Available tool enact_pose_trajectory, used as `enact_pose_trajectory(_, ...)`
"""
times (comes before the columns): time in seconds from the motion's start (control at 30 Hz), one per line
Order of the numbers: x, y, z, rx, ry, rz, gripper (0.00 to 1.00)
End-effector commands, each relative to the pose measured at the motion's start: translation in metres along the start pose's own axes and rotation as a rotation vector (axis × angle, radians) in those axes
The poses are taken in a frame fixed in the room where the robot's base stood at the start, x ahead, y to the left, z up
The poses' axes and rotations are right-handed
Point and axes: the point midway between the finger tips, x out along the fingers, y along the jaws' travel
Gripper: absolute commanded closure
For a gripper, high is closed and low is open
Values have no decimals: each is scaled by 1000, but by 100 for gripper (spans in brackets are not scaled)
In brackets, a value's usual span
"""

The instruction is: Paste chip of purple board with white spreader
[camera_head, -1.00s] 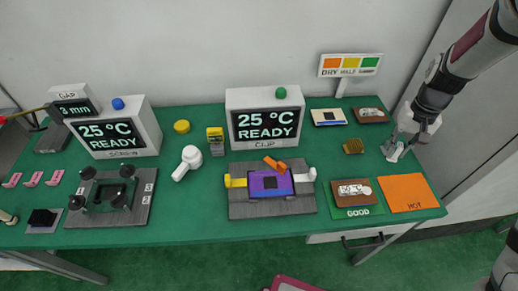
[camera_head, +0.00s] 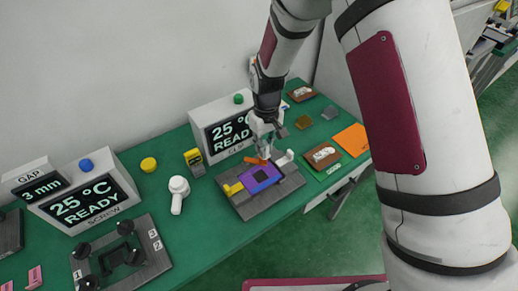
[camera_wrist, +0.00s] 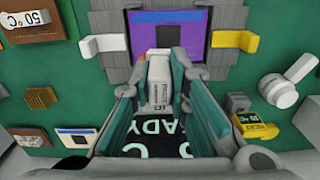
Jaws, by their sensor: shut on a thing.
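The purple board (camera_head: 248,184) lies on the grey clip fixture (camera_head: 262,208). Its dark square chip (camera_head: 263,175) shows, and also appears in the wrist view (camera_wrist: 183,25). A yellow lever (camera_head: 232,189) and a white lever (camera_head: 284,158) flank the board, both turned outward. An orange arm (camera_head: 255,161) stands at the board's back edge. My gripper (camera_head: 264,146) is above that back edge. In the wrist view, it (camera_wrist: 160,62) is shut on a whitish piece with small print, which looks like the white spreader (camera_wrist: 158,88). Its tip points toward the board; contact cannot be told.
The CLIP display (camera_head: 222,135) stands close behind my gripper, reading 25 °C READY. A white round-headed tool (camera_head: 179,190) and a yellow-topped block (camera_head: 194,160) are to the left. A brown board (camera_head: 322,155) and an orange HOT mat (camera_head: 352,139) are to the right.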

Motion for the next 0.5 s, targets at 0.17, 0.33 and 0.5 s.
enact_pose_trajectory(0.17, 0, -14, 1, -43, 0, -1, 100)
enact_pose_trajectory(0.33, 1, -14, 1, -42, 0, -1, 100)
enact_pose_trajectory(0.5, 0, -14, 3, -40, 0, -1, 100)
